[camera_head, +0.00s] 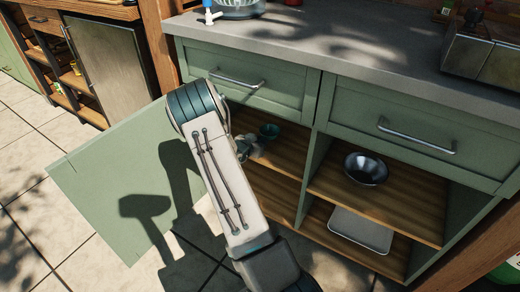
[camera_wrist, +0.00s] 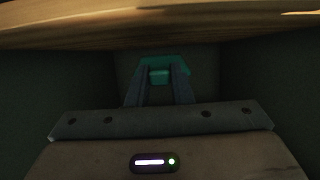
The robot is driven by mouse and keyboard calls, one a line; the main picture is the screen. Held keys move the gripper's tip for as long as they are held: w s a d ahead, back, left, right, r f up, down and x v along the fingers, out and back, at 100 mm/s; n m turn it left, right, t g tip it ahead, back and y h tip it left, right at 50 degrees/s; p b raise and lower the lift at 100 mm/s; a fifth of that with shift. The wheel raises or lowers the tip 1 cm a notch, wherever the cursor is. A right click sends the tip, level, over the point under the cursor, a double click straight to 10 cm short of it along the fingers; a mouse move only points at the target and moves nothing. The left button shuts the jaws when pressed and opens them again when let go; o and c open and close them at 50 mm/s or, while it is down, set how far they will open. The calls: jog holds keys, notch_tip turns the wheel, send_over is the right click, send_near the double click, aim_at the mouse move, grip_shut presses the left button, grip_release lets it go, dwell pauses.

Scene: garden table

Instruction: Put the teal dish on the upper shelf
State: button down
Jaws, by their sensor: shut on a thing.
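The teal dish (camera_head: 269,130) is inside the left bay of the green cabinet, over the upper shelf (camera_head: 270,172). My gripper (camera_head: 258,140) reaches in from the left, partly hidden by my own arm. In the wrist view the two fingers (camera_wrist: 159,80) are closed on the near part of the teal dish (camera_wrist: 178,64). Whether the dish touches the shelf or hangs above it cannot be told. Its underside is hidden.
A metal bowl (camera_head: 365,169) stands on the right bay's upper shelf, with a pale tray (camera_head: 360,230) below. A divider (camera_head: 311,180) separates the bays. An open green door (camera_head: 120,180) stands at left. A wooden edge (camera_wrist: 160,22) crosses the top of the wrist view.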

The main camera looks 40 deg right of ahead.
jog(key=shift+f+b, duration=0.4)
jog(key=shift+f, duration=0.95)
jog(key=shift+f, duration=0.2)
jog(key=c, duration=1.3)
grip_release()
jog(key=shift+r, duration=0.15)
